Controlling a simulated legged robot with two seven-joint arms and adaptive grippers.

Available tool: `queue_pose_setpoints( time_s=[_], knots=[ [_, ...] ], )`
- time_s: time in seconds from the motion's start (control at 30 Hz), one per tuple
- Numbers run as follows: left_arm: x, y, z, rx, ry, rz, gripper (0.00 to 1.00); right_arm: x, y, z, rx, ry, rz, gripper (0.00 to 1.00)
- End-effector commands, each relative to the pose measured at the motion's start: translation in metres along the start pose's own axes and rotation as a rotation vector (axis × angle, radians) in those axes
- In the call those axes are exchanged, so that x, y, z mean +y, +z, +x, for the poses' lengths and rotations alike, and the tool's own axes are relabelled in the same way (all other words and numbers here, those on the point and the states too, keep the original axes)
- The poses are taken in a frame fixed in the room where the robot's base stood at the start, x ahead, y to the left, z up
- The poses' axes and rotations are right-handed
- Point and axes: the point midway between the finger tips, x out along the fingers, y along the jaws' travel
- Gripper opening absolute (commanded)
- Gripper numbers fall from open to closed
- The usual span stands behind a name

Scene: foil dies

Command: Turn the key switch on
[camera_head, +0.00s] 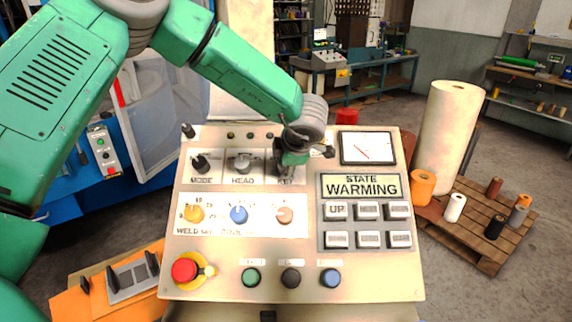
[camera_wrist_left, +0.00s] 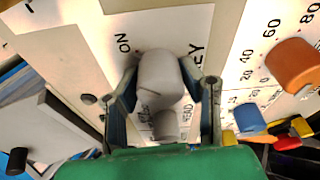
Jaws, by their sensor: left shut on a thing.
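The key switch (camera_wrist_left: 160,82) is a grey knob on the control panel, with the letters "ON" and part of "KEY" printed around it in the left wrist view. My left gripper (camera_wrist_left: 163,100) is shut on the key switch, one finger on each side. In the head view my left gripper (camera_head: 291,160) reaches down over the KEY label and hides most of the switch. The control panel (camera_head: 310,260) is cream and tilted. My right gripper is not in view.
The MODE switch (camera_head: 200,163) and HEAD switch (camera_head: 242,164) sit left of the key. Coloured dials (camera_head: 238,215), grey buttons (camera_head: 367,211) and a red emergency button (camera_head: 184,271) are lower down. A pallet (camera_head: 485,250) with rolls stands at right.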

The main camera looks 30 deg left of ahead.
Motion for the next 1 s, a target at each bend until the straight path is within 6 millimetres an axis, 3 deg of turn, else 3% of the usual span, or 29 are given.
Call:
queue_pose_setpoints(
  time_s=[0.3, 0.83, 0.87, 0.9, 1.0],
  knots=[
    [0.0009, 0.0, -0.0003, -0.001, 0.026, 0.112, 0.05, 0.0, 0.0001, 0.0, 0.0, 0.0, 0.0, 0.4],
    [0.0012, 0.0001, -0.0005, -0.001, 0.031, 0.133, 0.05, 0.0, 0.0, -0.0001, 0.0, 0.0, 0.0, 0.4],
    [0.0011, 0.0001, -0.0005, -0.001, 0.031, 0.133, 0.41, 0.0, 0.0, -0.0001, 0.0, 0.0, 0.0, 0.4],
    [0.0011, 0.0001, -0.0005, -0.001, 0.031, 0.132, 0.54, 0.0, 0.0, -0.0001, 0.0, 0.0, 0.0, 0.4],
    [0.0009, 0.0001, -0.0004, 0.0, 0.03, 0.132, 0.54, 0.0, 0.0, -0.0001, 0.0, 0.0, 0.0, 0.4]
  ],
)
